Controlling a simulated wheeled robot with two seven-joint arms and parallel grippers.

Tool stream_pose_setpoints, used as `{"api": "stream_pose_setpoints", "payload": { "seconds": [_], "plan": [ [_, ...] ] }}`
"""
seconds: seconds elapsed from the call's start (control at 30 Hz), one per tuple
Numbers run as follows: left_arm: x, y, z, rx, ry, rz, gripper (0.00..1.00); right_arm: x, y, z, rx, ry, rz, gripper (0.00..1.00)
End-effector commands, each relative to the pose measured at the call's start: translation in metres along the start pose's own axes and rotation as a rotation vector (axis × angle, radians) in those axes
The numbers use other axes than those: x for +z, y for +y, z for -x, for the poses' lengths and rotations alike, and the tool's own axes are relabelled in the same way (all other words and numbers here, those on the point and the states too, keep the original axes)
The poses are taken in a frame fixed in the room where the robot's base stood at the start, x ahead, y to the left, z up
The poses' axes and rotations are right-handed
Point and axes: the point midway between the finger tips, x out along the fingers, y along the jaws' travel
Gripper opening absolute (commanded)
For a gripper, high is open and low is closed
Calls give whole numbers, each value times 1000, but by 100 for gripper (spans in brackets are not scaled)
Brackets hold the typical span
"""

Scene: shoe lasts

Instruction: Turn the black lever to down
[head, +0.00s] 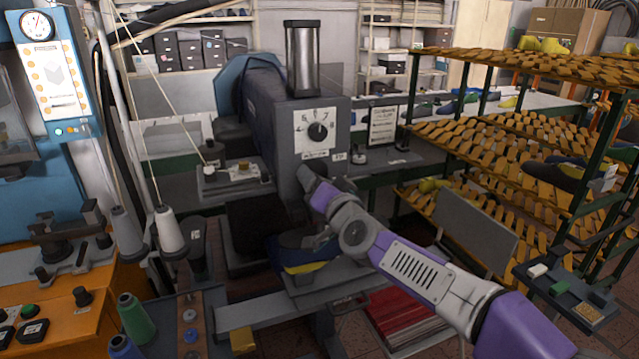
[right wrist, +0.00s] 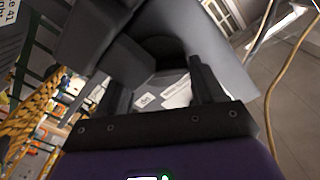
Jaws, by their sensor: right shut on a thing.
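The grey machine (head: 325,107) stands in the middle of the head view, with a white dial plate (head: 302,117) and black knob on its front. My right gripper (head: 310,184) reaches the machine's front just below the dial. It is shut on a dark part there, which I take to be the black lever. In the right wrist view, dark blocky parts (right wrist: 122,60) fill the space in front of my right gripper's fingers (right wrist: 158,92). The lever's outline and exact angle are mostly hidden. My left gripper is not in view.
Below my right gripper, a blue and yellow shoe piece (head: 303,267) rests on the machine's support. A rack with slatted wooden shelves (head: 480,130) stands to the right. An orange bench (head: 80,290) and thread spools (head: 168,230) are at left. A red stack (head: 405,318) lies below the arm.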

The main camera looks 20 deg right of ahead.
Motion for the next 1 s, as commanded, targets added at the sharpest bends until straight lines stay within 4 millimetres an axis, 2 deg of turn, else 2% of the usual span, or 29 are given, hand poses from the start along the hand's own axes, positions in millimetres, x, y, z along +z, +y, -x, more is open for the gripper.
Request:
{"api": "stream_pose_setpoints", "payload": {
  "seconds": [0.43, 0.47, 0.6, 0.87, 1.0],
  "plan": [
    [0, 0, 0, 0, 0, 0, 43, 0, 0, 0, 0, 0, -13, 38],
    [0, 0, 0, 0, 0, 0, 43, 0, 0, 0, 0, 0, -13, 73],
    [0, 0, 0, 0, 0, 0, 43, 0, 0, 0, 0, 0, -11, 94],
    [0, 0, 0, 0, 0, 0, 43, 0, 0, 0, 0, 0, -10, 94],
    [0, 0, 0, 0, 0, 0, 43, 0, 0, 9, 0, 0, -9, 94]
  ]
}}
